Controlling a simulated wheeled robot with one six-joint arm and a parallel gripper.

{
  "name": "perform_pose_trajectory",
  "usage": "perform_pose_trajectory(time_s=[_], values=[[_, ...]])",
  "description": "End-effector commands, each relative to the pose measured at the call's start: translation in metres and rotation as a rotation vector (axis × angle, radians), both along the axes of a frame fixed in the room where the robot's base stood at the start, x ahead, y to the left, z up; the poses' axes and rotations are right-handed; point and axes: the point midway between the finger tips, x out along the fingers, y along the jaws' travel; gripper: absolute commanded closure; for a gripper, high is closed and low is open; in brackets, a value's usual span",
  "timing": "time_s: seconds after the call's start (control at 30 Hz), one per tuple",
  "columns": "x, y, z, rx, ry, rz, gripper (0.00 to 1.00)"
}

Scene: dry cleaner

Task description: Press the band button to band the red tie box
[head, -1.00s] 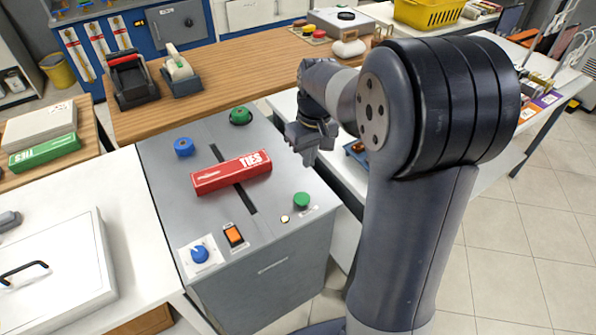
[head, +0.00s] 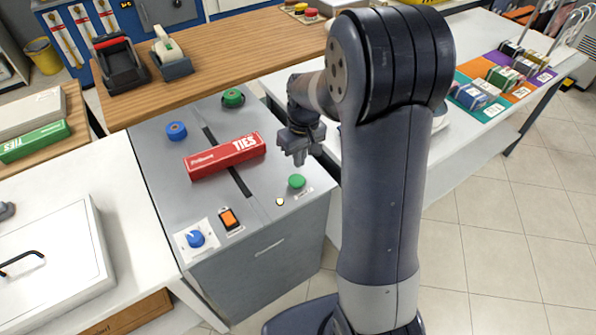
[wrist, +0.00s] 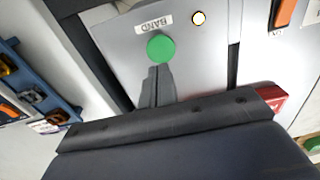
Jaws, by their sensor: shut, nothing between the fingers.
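The red tie box (head: 226,155) lies across the dark slot on the grey banding machine (head: 160,205). The green band button (head: 297,181) is at the machine's front right; in the wrist view the green button (wrist: 161,48) sits beside a "BAND" label (wrist: 154,23). My gripper (head: 300,163) is shut and empty, above the machine's right side and just behind the band button. In the wrist view its fingertips (wrist: 157,72) point at the button and overlap its lower edge. I cannot tell whether they touch it.
The machine also has an orange switch (head: 229,218), a blue dial (head: 195,238), a blue knob (head: 176,131) and another green knob (head: 233,98). A small lit indicator (head: 280,201) is beside the band button. A white counter with coloured mats (head: 470,115) is at right.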

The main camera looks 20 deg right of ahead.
Motion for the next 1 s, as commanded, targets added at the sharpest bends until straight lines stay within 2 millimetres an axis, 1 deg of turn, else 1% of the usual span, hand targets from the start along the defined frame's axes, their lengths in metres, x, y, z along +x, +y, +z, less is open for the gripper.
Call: perform_pose_trajectory(time_s=[0.03, 0.1, 0.2, 0.3, 0.5, 0.87, 1.0], values=[[-0.001, 0.001, -0.012, 0.000, 0.006, 0.000, 1.00], [0.000, 0.002, -0.026, 0.000, 0.005, 0.000, 1.00], [0.000, 0.003, -0.040, 0.001, 0.004, 0.000, 1.00], [0.001, 0.003, -0.051, 0.000, 0.003, 0.000, 1.00], [0.002, 0.004, -0.060, 0.000, 0.001, 0.001, 1.00], [0.002, 0.004, -0.062, 0.000, 0.000, 0.001, 1.00], [0.002, 0.004, -0.072, 0.000, 0.000, 0.001, 1.00]])
